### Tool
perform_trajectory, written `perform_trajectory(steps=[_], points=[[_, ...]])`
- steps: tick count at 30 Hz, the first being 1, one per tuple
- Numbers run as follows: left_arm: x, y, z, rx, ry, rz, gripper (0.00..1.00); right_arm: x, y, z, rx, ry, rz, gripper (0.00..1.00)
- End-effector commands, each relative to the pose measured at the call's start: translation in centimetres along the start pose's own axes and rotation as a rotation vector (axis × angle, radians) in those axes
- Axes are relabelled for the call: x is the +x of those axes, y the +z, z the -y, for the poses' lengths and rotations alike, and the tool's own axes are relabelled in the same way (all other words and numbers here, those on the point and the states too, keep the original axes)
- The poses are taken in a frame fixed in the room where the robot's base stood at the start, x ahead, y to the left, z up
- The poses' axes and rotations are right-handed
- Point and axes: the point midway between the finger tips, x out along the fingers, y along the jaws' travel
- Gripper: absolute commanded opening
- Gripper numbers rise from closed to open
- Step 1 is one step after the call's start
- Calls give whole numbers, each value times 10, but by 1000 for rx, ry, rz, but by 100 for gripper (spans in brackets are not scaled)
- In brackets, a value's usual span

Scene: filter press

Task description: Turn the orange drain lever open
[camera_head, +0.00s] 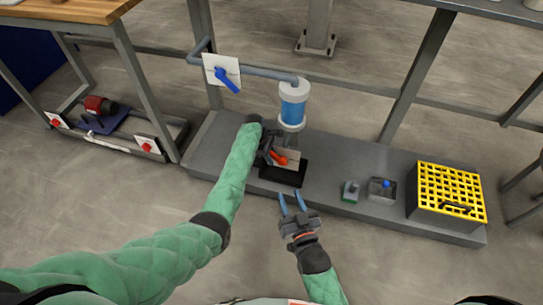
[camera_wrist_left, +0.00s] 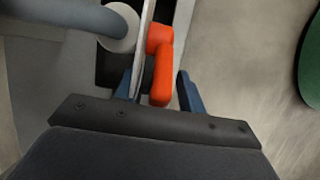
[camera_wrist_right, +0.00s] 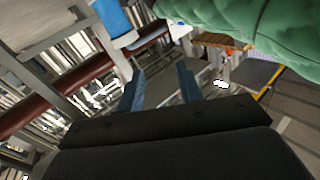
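The orange drain lever (camera_head: 279,159) sits in front of a white plate (camera_head: 293,155) under the blue filter housing (camera_head: 293,103). My left gripper (camera_head: 270,152) is at the lever. In the left wrist view, the orange lever (camera_wrist_left: 160,70) lies between the two blue fingers of my left gripper (camera_wrist_left: 158,92). The fingers are apart, with a gap visible on the right side of the lever. My right gripper (camera_head: 291,203) is open and empty, in front of the dark tray (camera_head: 284,176). Its open fingers also show in the right wrist view (camera_wrist_right: 160,90).
A green sponge-like block (camera_head: 350,191), a small grey container (camera_head: 382,190) and a yellow-grid box (camera_head: 449,190) stand on the grey platform to the right. The floor in front is clear.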

Motion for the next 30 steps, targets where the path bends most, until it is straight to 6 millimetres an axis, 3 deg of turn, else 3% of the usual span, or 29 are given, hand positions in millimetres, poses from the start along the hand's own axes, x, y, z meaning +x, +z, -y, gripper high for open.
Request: perform_trajectory(steps=[5, 11, 23, 30], points=[[0, 0, 0, 0, 0, 0, 38, 0, 0, 0, 1, 0, 1, 36], [0, 0, 0, 0, 0, 0, 0, -1, 1, 1, 1, 0, 3, 36], [-2, -2, 1, 0, 0, -6, 0, -1, 7, 0, 4, 1, 32, 36], [-7, -8, 3, 0, 0, -27, 0, -24, 77, -5, 23, 14, 246, 36]])
